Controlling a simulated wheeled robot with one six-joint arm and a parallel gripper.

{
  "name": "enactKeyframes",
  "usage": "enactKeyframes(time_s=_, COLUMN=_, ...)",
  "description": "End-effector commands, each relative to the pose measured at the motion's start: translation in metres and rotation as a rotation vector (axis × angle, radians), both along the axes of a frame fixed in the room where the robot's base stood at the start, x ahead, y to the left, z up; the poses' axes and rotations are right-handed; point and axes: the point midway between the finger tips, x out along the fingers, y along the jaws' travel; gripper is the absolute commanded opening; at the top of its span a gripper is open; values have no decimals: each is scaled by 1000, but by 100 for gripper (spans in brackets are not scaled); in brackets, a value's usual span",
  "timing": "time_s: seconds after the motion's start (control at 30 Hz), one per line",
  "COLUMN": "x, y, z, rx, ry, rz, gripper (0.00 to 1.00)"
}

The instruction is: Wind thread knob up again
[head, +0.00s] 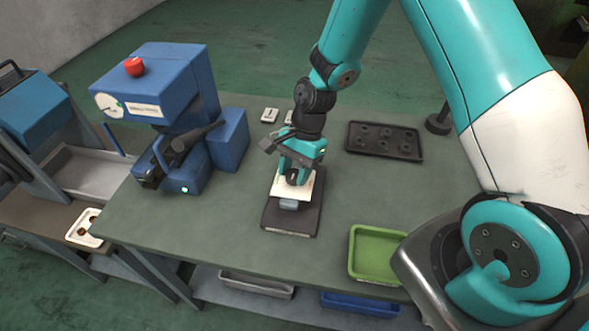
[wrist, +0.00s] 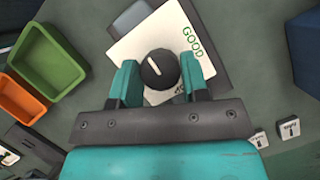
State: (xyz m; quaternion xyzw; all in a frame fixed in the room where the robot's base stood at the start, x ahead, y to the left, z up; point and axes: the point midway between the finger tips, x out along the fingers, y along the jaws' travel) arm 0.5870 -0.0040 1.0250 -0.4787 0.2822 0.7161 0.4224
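The thread knob (wrist: 158,70) is a round black dial with a white pointer line, on a white plate (wrist: 131,50) marked "GOOD"; a second mark is partly covered by a finger. In the wrist view the pointer aims up and left, away from "GOOD". The plate also shows in the head view (head: 277,188), on a dark base (head: 288,218) on the bench. My gripper (wrist: 162,72) is over it, one finger on each side of the knob. The fingers stand apart; a thin gap shows at the right finger, while contact at the left is unclear.
A blue machine with a red button (head: 134,67) stands left on the green bench (head: 150,222). A black tray (head: 384,157) of round parts lies behind right, a green bin (head: 352,265) front right. Small labelled blocks (head: 269,115) lie behind my gripper.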

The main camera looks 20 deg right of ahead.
Motion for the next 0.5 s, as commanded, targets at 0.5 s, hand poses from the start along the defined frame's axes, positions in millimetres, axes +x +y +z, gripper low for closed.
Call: enactKeyframes(time_s=0.5, x=1, y=0, z=1, rx=0, ry=0, rz=114, gripper=18)
